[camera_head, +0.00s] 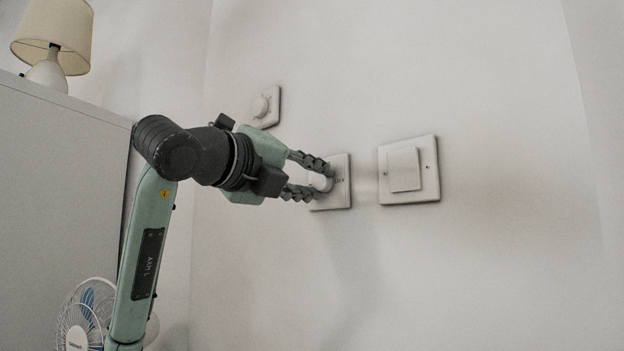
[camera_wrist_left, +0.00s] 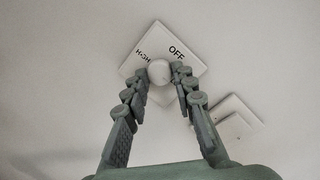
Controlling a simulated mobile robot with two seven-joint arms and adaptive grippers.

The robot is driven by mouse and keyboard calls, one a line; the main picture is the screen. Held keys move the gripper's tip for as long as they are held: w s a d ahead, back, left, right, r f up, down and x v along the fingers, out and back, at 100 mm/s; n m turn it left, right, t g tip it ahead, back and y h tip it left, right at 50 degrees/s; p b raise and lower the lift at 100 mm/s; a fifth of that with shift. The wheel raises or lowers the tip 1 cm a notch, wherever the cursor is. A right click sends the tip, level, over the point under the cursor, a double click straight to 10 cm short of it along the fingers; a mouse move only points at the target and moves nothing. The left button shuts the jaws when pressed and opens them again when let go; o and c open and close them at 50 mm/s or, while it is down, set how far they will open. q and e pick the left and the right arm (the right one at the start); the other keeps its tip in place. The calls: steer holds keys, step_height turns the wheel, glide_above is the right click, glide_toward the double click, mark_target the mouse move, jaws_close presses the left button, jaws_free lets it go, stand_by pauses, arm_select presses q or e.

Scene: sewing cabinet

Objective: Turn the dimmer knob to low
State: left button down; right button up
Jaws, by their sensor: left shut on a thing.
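The dimmer knob (camera_head: 322,183) is a round white knob on a square white wall plate (camera_head: 342,193). My left gripper (camera_head: 319,181) reaches it from the left, its two dark jointed fingers shut on either side of the knob. In the left wrist view the knob (camera_wrist_left: 159,72) sits between the fingertips (camera_wrist_left: 161,74). The plate (camera_wrist_left: 183,40) there reads "OFF" and what looks like "HIGH"; no "LOW" label is readable, and I cannot tell the knob's setting. My right gripper is in neither view.
A wide rocker switch (camera_head: 405,170) is on the wall to the right. A second round knob on a plate (camera_head: 262,106) is at the upper left, close above my gripper. A lamp (camera_head: 55,35) stands on a white cabinet (camera_head: 60,180); a fan (camera_head: 83,318) is below.

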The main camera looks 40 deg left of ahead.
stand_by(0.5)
arm_select(q)
steer(key=c, duration=1.2)
jaws_free()
steer(key=shift+s, duration=0.1)
steer(key=shift+s, duration=0.25)
steer(key=s, duration=1.1)
steer(key=shift+s+a, duration=0.1)
steer(key=shift+s, duration=0.1)
